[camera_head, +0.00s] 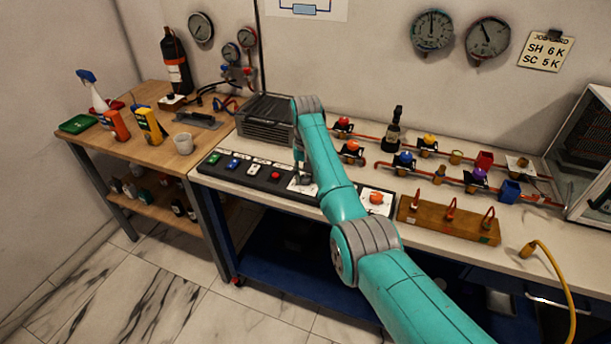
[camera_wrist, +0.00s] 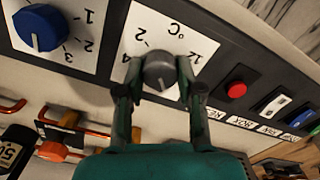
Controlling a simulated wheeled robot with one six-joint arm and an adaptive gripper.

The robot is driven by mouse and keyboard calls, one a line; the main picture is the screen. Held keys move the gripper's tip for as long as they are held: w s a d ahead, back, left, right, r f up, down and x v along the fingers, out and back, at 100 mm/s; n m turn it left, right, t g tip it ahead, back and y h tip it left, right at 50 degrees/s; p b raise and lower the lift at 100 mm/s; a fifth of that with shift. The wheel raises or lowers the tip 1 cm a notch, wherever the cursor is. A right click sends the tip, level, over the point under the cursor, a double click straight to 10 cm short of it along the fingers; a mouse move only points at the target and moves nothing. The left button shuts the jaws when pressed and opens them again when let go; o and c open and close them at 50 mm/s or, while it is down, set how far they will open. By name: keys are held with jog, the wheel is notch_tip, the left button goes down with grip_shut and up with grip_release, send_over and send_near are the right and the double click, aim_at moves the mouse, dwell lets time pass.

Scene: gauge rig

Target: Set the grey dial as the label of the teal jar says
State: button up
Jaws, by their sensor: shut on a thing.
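The grey dial (camera_wrist: 160,72) sits on a white plate (camera_wrist: 143,35) marked °C, with numbers around it that appear upside down in the wrist view. My gripper (camera_wrist: 158,84) is shut on the dial, one finger on each side. Where the dial's mark points is hard to read. In the head view my gripper (camera_head: 301,176) is down at the black control panel (camera_head: 240,172), and my arm hides part of the panel. I can make out no teal jar or its label in either view.
A blue dial (camera_wrist: 38,28) with its own numbered plate and a red button (camera_wrist: 236,89) flank the grey dial. Behind the panel are pipes with coloured valves and a dark bottle (camera_head: 392,132). A wooden rack (camera_head: 450,222) stands to the right. A job card (camera_head: 546,50) hangs on the wall.

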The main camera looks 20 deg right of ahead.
aim_at(307, 177)
jog(key=m, duration=0.6)
jog(key=shift+m, duration=0.3)
jog(key=m, duration=0.6)
jog(key=shift+d, duration=0.1)
dwell(0.3)
jog(key=o, duration=1.1)
jog(key=shift+o, duration=0.2)
jog(key=shift+r, duration=0.1)
notch_tip(307, 177, up, 12)
jog(key=shift+s, duration=0.1)
